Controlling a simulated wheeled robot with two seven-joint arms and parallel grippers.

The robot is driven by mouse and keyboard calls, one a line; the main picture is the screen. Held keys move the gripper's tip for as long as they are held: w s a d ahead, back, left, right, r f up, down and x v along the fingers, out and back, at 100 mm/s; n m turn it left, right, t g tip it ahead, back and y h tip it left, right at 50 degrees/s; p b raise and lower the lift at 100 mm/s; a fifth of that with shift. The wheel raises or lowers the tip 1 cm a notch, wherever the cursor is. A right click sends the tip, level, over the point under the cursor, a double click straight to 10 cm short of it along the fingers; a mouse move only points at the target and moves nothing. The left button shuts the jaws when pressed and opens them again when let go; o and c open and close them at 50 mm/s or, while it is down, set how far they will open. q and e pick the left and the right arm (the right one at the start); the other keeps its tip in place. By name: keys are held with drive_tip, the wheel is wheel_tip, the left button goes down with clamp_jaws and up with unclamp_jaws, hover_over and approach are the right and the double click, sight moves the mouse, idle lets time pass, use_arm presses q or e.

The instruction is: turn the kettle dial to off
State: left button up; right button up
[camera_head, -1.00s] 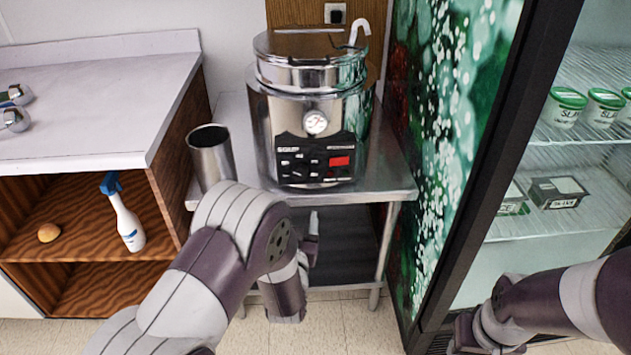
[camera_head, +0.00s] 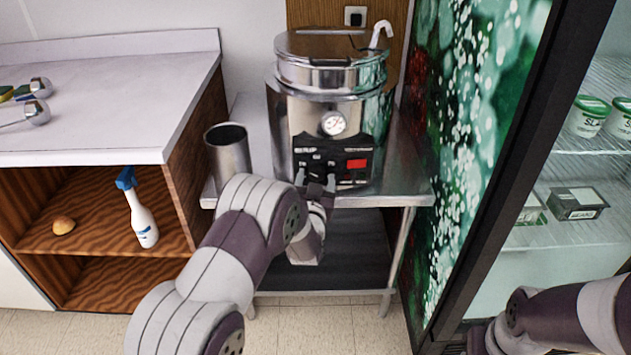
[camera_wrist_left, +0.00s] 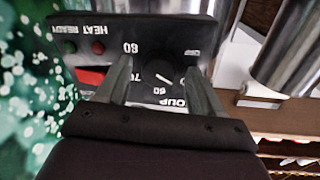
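The kettle (camera_head: 305,115) is a large steel soup kettle with a black control panel (camera_head: 300,172) low on its front. In the left wrist view the panel (camera_wrist_left: 150,40) appears upside down. Its round black dial (camera_wrist_left: 160,76) has a white pointer line and numbers around it; the line slants toward the lower right in that picture. My left gripper (camera_head: 316,183) is at the panel's lower front. In the left wrist view its fingers (camera_wrist_left: 158,68) are apart, one on each side of the dial; I cannot tell whether they touch it. My right gripper is out of frame.
The kettle stands on a steel table (camera_head: 415,185). A steel cylinder (camera_head: 229,152) stands to its left, close to my left arm. A counter (camera_head: 110,100) with open shelves is further left. A glass-door fridge (camera_head: 590,180) is on the right.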

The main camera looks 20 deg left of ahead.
use_arm(q)
drive_tip(key=c, duration=0.9)
